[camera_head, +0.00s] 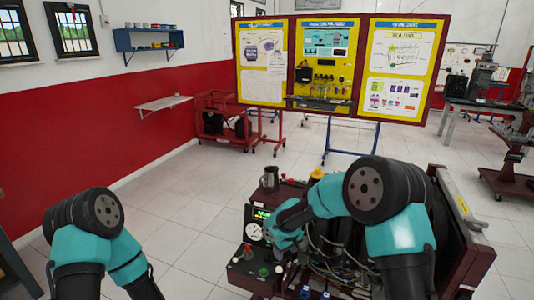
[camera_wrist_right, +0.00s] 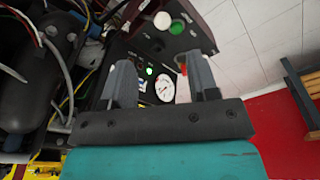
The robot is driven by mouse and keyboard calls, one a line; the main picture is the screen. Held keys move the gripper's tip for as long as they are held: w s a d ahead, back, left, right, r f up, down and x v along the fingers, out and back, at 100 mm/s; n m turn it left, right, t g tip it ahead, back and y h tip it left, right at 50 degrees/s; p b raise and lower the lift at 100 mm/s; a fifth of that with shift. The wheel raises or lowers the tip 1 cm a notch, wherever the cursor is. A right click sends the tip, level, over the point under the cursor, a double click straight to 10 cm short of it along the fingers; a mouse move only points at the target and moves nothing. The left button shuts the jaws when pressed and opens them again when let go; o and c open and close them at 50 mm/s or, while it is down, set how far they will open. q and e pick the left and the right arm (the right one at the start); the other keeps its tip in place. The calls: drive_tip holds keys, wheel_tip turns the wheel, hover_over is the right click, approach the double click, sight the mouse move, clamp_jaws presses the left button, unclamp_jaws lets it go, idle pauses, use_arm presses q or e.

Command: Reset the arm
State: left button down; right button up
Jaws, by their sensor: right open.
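The engine trainer (camera_head: 465,225) stands in front of me at the right, with a dark red frame and a control panel (camera_head: 240,272). A round white gauge (camera_head: 254,232) and a lit display (camera_head: 262,214) are on the panel. My right gripper (camera_head: 282,252) is over the trainer beside the panel. In the right wrist view my right gripper (camera_wrist_right: 162,72) is open, with nothing between its fingers. The gauge (camera_wrist_right: 165,89) and a green light (camera_wrist_right: 149,71) show beyond the fingers. My left arm is at the lower left; its gripper is out of view.
Hoses and cables (camera_head: 335,245) crowd the trainer near my right arm. A yellow display board (camera_head: 325,60) stands behind, with a red cart (camera_head: 228,125) to its left.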

drive_tip(key=s+d+f+m+g+y, duration=0.1)
drive_tip(key=s+d+f+m, duration=0.15)
drive_tip(key=s+f, duration=0.35)
drive_tip(key=s+d+f+m+y, duration=0.1)
drive_tip(key=s+d+f+y, duration=0.1)
drive_tip(key=s+d+f, duration=0.35)
drive_tip(key=s+d+f+m, duration=0.2)
drive_tip(key=s+d+f, duration=0.1)
drive_tip(key=s, duration=0.6)
drive_tip(key=s+d+f+m, duration=0.2)
drive_tip(key=s+d+f, duration=0.2)
drive_tip(key=s, duration=0.5)
drive_tip(key=shift+s+f+m, duration=0.15)
drive_tip(key=shift+s+m, duration=0.1)
drive_tip(key=shift+m, duration=0.1)
drive_tip(key=shift+a, duration=0.1)
idle(1.3)
